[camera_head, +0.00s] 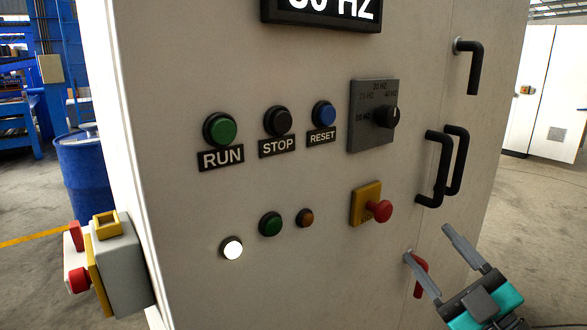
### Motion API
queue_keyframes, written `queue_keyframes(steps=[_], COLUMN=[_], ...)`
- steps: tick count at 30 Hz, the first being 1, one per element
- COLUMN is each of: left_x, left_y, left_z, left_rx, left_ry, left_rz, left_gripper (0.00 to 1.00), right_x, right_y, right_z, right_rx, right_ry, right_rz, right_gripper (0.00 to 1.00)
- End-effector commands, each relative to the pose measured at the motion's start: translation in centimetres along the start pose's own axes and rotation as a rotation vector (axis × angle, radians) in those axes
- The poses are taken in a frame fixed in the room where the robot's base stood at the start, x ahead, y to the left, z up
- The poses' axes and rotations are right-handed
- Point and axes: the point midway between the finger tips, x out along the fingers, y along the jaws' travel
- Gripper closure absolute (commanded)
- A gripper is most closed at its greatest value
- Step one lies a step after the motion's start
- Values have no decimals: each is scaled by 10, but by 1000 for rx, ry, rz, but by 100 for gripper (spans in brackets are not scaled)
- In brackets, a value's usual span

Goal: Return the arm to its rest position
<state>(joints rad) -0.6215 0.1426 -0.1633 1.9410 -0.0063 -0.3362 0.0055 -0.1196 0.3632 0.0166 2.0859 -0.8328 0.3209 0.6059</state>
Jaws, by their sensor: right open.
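My right gripper (433,257) is at the lower right, its two grey fingers spread apart and empty. It is in front of the white control cabinet (310,185), below the black handles. One finger is close in the picture to a red lever (420,275) on the cabinet and partly covers it. I cannot tell whether they touch. My left gripper is not in view.
The cabinet has a RUN button (220,128), STOP button (278,121), RESET button (324,114), rotary knob (385,117) and red emergency stop (379,210). Black handles (433,165) stick out at right. A grey box (122,262) juts from the left side. A blue drum (84,172) stands behind.

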Motion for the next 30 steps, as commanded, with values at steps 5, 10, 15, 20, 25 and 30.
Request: queue_keyframes(steps=[5,10,15,20,25,30], left_x=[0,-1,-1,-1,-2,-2], left_y=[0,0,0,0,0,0], left_z=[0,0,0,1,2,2], left_rx=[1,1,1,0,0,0], left_ry=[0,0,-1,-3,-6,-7], left_rz=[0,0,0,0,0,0], left_gripper=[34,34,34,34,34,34], right_x=[-80,-164,-227,-253,-256,-256], right_y=[-78,-161,-225,-251,-254,-253], right_z=[88,126,128,123,122,123], right_rx=[290,483,614,671,677,676], right_ry=[-436,-795,-1026,-1114,-1125,-1123], right_rz=[76,30,-52,-96,-103,-102], right_gripper=[37,37,37,37,37,37])
